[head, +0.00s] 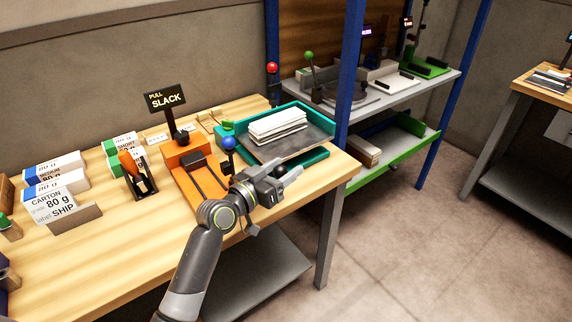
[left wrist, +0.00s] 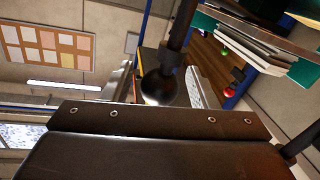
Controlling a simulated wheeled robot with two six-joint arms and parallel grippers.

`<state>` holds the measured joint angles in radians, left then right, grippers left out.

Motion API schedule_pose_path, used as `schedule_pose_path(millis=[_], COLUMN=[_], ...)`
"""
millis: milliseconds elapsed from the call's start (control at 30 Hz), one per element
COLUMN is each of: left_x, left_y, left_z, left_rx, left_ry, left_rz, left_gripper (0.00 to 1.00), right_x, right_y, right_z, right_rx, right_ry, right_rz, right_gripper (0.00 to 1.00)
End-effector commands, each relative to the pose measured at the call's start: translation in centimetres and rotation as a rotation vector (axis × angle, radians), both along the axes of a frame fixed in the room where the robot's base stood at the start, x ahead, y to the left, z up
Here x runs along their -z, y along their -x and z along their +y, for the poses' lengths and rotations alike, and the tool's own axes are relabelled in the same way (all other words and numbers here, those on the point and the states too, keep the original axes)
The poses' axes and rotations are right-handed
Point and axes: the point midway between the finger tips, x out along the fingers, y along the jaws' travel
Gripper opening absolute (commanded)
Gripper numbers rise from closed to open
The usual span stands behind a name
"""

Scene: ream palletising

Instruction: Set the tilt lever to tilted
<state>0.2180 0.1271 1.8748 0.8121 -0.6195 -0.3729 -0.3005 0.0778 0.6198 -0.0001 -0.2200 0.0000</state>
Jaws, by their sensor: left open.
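A lever with a blue ball knob (head: 228,143) stands upright at the left front corner of the teal tray (head: 318,156). I take it for the tilt lever; no label on it is readable. The tray holds a stack of white paper (head: 277,127) on a grey plate. My left gripper (head: 284,181) is open and empty at the tray's front edge, to the right of and nearer than the blue knob. In the left wrist view a dark ball on a rod (left wrist: 160,88) is close ahead; I cannot tell whether it is that knob. My right gripper is out of view.
Left of the tray is an orange device (head: 187,160) with a "PULL SLACK" sign (head: 165,98). A blue post (head: 349,70) rises just right of the tray.

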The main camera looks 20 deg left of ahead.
Motion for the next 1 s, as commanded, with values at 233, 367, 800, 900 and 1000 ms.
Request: schedule_pose_path(millis=[233, 367, 800, 900, 1000], left_x=[0.01, 0.02, 0.01, 0.02, -0.03], left_y=[-1.10, -1.12, -1.08, -1.08, -1.08], left_z=[-0.60, -0.60, -0.58, -0.57, -0.57], left_rx=[0.000, 0.000, 0.000, 0.000, 0.000], left_ry=[0.000, 0.000, 0.000, 0.000, 0.000], left_rz=[0.000, 0.000, 0.000, 0.000, 0.001], left_gripper=[0.53, 0.53, 0.09, 0.00, 0.00], right_x=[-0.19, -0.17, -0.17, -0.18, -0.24], right_y=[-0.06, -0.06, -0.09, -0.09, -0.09], right_z=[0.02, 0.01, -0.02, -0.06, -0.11], right_rx=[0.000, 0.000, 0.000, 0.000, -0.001], right_ry=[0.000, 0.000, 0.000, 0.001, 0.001], right_rz=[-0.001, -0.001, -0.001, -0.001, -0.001], right_gripper=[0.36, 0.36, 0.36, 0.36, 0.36])
